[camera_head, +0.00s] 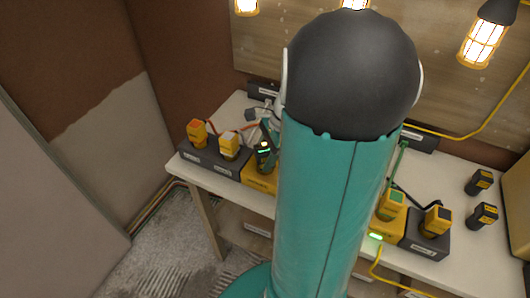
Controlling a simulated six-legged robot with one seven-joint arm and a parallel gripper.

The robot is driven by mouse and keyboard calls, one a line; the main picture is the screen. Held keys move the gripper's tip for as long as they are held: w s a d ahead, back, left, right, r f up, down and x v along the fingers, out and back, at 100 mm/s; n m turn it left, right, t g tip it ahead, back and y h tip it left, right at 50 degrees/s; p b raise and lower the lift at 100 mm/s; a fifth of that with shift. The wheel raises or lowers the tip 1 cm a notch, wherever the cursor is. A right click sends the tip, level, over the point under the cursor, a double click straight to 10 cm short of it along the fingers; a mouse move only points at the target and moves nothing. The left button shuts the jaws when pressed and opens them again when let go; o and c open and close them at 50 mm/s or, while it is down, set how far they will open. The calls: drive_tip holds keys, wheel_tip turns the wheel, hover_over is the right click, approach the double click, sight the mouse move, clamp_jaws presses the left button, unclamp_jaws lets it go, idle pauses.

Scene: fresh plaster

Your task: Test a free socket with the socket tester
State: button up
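My large teal arm link with its dark rounded joint fills the middle of the view and hides the centre of the bench. My gripper and its fingers cannot be made out behind it. A dark socket box (262,90) with a pale plug at it is at the back of the bench, left of my arm. A second dark socket box (420,138) is at the back right, with a green cord near it. A dark handheld device (264,148) with a green lit display stands left of my arm; I cannot tell if it is the socket tester.
The pale bench (455,165) holds dark and yellow chargers (428,238) with batteries. Two loose batteries (482,215) stand at the right. A yellow cable (470,132) runs along the back. Caged lamps (482,42) hang above. Bare floor (165,240) shows at lower left.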

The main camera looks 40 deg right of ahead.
drive_tip(key=o, duration=0.3)
drive_tip(key=shift+r, duration=0.15)
drive_tip(key=v, duration=1.3)
drive_tip(key=shift+d+r, duration=0.1)
drive_tip(key=shift+r, duration=0.2)
drive_tip(key=a+n+t+h, duration=0.1)
drive_tip(key=a+n, duration=0.6)
drive_tip(key=a, duration=0.2)
drive_tip(key=s+a+r+n+t+h, duration=0.1)
drive_tip(key=a+n, duration=0.7)
drive_tip(key=a, duration=0.1)
drive_tip(key=s+a+r+n+t+h, duration=0.1)
drive_tip(key=a+n+h, duration=0.1)
drive_tip(key=a+n, duration=0.6)
drive_tip(key=shift+s+a+t, duration=0.2)
drive_tip(key=shift+a+t, duration=0.1)
drive_tip(key=shift+a, duration=0.55)
